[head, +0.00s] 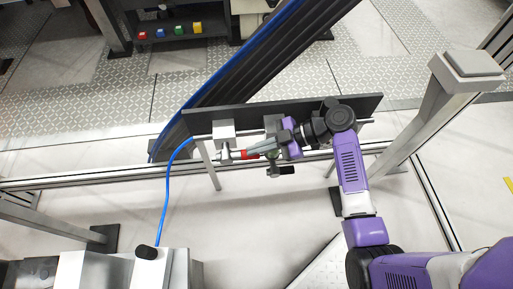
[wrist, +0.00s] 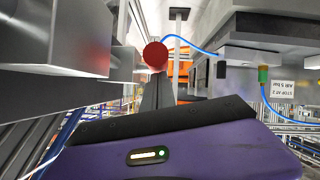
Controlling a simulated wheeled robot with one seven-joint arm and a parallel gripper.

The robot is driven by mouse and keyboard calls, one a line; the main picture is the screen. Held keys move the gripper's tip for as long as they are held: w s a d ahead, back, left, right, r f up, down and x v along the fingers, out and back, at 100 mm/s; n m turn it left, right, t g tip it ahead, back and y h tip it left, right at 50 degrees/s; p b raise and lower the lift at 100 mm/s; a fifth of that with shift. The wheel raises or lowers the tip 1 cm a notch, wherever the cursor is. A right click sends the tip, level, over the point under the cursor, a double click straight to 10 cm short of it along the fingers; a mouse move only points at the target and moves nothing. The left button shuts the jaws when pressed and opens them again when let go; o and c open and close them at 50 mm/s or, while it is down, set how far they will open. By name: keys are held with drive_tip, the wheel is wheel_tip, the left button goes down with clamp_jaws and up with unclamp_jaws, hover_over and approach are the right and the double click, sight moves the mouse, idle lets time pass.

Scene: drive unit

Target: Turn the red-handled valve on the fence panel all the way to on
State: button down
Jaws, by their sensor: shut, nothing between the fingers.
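The valve's red handle (head: 247,155) shows in the head view as a small red piece below the dark fence panel (head: 345,104). In the wrist view a round red end (wrist: 155,55) shows just beyond my fingertips. My gripper (head: 254,150) reaches in from the right, with its grey fingers at the red handle. In the wrist view the gripper (wrist: 158,82) is shut, with nothing held between the fingers. I cannot tell whether the fingers touch the handle. The valve body is mostly hidden by my gripper, so its setting is unclear.
A blue hose (head: 166,190) hangs from the panel's left end. Grey blocks (head: 224,129) sit on the panel, close around my gripper. A black knob (head: 287,170) sticks out below it. A box with an air-pressure label (wrist: 282,91) stands right in the wrist view.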

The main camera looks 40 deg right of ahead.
drive_tip(key=shift+s+d+f, duration=0.15)
drive_tip(key=shift+s+f, duration=0.05)
drive_tip(key=shift+f, duration=0.3)
drive_tip(key=shift+s+d, duration=0.1)
drive_tip(key=shift+d, duration=0.05)
drive_tip(key=r+v, duration=0.1)
drive_tip(key=v, duration=0.6)
drive_tip(key=shift+r+p, duration=0.15)
drive_tip(key=shift+p, duration=0.3)
